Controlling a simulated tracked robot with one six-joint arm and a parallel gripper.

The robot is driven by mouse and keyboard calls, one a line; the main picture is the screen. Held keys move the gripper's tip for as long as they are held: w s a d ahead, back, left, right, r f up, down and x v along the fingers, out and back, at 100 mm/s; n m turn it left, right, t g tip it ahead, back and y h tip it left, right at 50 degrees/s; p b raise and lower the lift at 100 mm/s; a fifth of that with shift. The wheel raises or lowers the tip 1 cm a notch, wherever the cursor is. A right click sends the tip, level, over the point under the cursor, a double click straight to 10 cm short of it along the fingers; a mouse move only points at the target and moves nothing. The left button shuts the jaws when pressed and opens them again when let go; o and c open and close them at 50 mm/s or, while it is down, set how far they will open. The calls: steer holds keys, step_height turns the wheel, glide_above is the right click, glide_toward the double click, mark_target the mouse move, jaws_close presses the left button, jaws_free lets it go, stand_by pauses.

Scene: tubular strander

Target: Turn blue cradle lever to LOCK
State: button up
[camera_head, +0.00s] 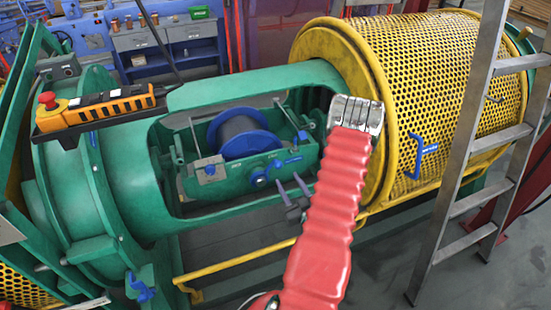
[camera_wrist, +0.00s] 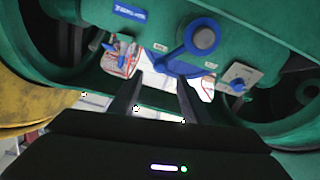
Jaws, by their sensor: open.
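The blue cradle lever (camera_wrist: 184,60) has a ring around a grey round hub in the wrist view, and its arm runs down and left from there. It also shows small in the head view (camera_head: 259,179), low on the green cradle (camera_head: 230,187). Small pale labels sit near it; I cannot read them. My gripper (camera_wrist: 160,79) is open, its two dark fingers pointing at the lever's arm with nothing held between them. In the head view my gripper (camera_head: 290,184) is just right of the lever, in front of the cradle. I cannot tell whether a finger touches the lever.
A blue spool (camera_head: 243,137) sits in the cradle inside the green tube's opening. A plate with a blue knob (camera_wrist: 239,82) is beside the lever. A yellow perforated guard (camera_head: 450,90) and a ladder (camera_head: 470,160) stand right. A yellow rail (camera_head: 235,262) runs below.

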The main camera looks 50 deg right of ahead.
steer(key=shift+w, duration=0.15)
steer(key=x, duration=1.3)
steer(key=shift+w+d, duration=0.15)
steer(key=shift+w, duration=0.05)
